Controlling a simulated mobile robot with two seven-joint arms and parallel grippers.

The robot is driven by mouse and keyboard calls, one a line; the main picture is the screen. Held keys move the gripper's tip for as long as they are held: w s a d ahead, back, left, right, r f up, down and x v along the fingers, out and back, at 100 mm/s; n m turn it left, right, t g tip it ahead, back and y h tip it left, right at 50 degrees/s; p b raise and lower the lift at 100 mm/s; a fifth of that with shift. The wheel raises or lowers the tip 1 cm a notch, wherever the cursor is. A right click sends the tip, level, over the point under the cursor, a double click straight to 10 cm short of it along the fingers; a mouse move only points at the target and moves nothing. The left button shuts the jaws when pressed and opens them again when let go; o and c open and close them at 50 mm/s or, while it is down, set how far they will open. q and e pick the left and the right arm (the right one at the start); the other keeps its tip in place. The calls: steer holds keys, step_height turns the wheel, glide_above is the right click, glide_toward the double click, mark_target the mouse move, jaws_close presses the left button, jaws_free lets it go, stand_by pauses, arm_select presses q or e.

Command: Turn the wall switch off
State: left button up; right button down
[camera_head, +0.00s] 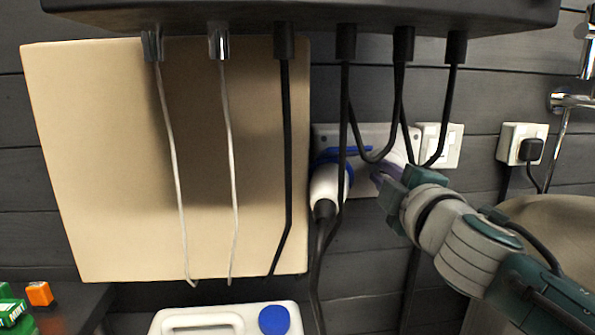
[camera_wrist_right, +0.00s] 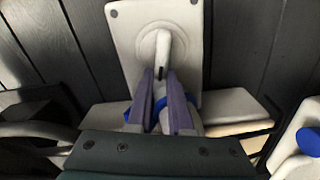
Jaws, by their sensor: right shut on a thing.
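A white wall plate (camera_wrist_right: 128,35) with a round base and a projecting lever (camera_wrist_right: 164,50) fills the upper middle of the right wrist view; I take it to be the wall switch. In the head view the plate (camera_head: 378,131) is on the dark wall, partly hidden by hanging cables and my right gripper (camera_head: 380,180). In the wrist view the purple fingers of my right gripper (camera_wrist_right: 163,85) are closed around the lower end of the lever. The exact lever angle is hard to tell. My left gripper is not in view.
A white and blue plug (camera_head: 326,185) sits just left of my right gripper. Black cables (camera_head: 342,110) hang from a dark shelf (camera_head: 300,14) above. A white rocker switch (camera_head: 453,146) and a socket (camera_head: 511,140) are to the right. A beige board (camera_head: 100,150) stands left; a blue-capped jug (camera_head: 274,319) is below.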

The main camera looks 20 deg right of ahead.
steer(key=shift+f+n, duration=0.3)
steer(key=shift+n, duration=0.9)
steer(key=c, duration=0.8)
jaws_free()
steer(key=shift+s, duration=0.1)
steer(key=shift+s+a, duration=0.1)
steer(key=shift+s, duration=0.2)
steer(key=v, duration=0.9)
